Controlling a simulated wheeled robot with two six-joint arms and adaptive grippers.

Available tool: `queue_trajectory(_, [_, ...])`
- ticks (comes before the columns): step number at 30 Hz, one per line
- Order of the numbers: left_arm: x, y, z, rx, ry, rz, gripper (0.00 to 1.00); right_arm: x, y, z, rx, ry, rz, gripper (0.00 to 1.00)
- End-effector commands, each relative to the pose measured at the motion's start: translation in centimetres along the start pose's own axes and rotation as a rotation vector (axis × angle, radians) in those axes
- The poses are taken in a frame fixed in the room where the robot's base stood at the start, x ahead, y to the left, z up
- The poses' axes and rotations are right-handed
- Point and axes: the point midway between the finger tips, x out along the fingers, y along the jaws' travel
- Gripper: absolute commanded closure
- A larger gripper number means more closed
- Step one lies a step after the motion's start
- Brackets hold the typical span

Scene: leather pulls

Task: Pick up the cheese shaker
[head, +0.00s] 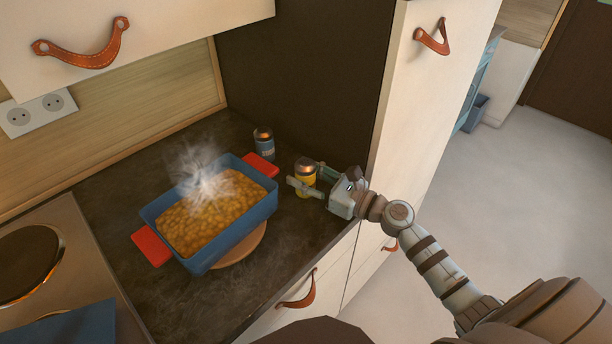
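A yellow shaker (305,171) with a dark metallic cap stands upright on the dark counter, right of the blue baking dish; I take it for the cheese shaker, though its label is too small to read. My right gripper (309,178) reaches it from the right, with its fingers apart. One finger crosses in front of the shaker's lower part and the other is at its far right side. I cannot tell whether the fingers press on it. A second shaker (264,144), blue with a similar cap, stands further back. My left gripper is out of view.
The blue baking dish (229,241) with red handles holds steaming yellow-brown food and rests on a round wooden board (243,248). A tall cream cabinet (416,95) rises close behind my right gripper. A hob (50,262) is at left. The counter (300,232) front is clear.

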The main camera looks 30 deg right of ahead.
Motion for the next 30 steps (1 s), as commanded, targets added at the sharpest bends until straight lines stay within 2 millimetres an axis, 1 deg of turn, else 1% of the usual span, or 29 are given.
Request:
queue_trajectory(1, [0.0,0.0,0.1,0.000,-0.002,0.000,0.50,0.0,0.0,0.0,0.000,0.000,0.000,0.86])
queue_trajectory(2, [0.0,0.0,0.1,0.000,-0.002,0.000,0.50,0.0,0.0,0.0,0.000,0.000,-0.001,0.90])
queue_trajectory(3, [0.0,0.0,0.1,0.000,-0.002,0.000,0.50,-0.1,0.0,0.0,0.000,0.000,-0.001,0.93])
queue_trajectory(10, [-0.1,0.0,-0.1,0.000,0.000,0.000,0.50,-0.2,-0.1,0.1,-0.001,0.002,-0.003,0.93])
queue_trajectory(14, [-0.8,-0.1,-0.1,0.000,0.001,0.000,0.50,-0.2,-0.1,1.3,-0.002,0.001,-0.003,0.93])
queue_trajectory(17, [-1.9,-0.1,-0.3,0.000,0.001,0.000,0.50,-0.2,-0.1,3.3,-0.003,0.000,-0.003,0.93])
queue_trajectory(19, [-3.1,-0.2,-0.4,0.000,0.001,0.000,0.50,-0.2,-0.1,5.3,-0.003,-0.001,-0.003,0.93])
queue_trajectory(27, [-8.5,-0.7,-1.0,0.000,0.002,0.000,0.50,-0.2,-0.1,15.0,-0.006,-0.001,-0.003,0.93])
queue_trajectory(30, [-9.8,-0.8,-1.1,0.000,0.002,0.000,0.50,-0.2,-0.1,17.6,-0.005,-0.002,-0.003,0.93])
